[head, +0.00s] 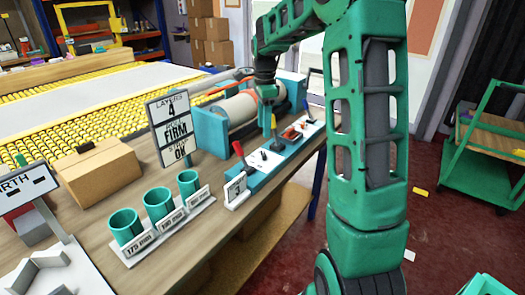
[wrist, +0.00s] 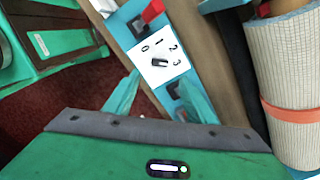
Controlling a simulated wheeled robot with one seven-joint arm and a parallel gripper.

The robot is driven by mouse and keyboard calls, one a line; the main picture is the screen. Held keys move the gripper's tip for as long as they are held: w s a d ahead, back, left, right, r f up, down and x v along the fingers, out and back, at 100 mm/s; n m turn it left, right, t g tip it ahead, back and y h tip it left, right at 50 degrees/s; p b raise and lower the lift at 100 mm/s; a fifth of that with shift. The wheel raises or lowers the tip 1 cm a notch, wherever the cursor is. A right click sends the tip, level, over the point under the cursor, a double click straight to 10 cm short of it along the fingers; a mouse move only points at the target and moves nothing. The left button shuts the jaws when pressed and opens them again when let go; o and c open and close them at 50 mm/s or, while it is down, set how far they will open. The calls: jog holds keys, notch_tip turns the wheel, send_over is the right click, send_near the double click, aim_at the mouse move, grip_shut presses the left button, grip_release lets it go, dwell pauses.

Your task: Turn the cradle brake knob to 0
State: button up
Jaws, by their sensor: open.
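The brake knob (wrist: 159,62) is small and black and sits on a white dial plate (wrist: 150,72) marked 0, 1, 2 and 3. In the wrist view it lies between the two teal fingers of my gripper (wrist: 158,82), which are spread apart with nothing held. Which number the knob points at is hard to tell. In the head view my gripper (head: 272,132) hangs over the blue control strip beside the roll; the fingers are small there, and contact with the knob cannot be told.
A red-handled lever (head: 238,149) stands on the strip to the left. The cream roll (head: 236,112) in its blue cradle lies behind. Teal cups (head: 157,203) and a cardboard box (head: 98,177) stand on the wooden bench.

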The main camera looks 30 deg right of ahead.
aim_at(264, 153)
notch_tip(264, 153, down, 11)
jog(key=shift+r, duration=0.2)
dwell(0.3)
jog(key=c, duration=1)
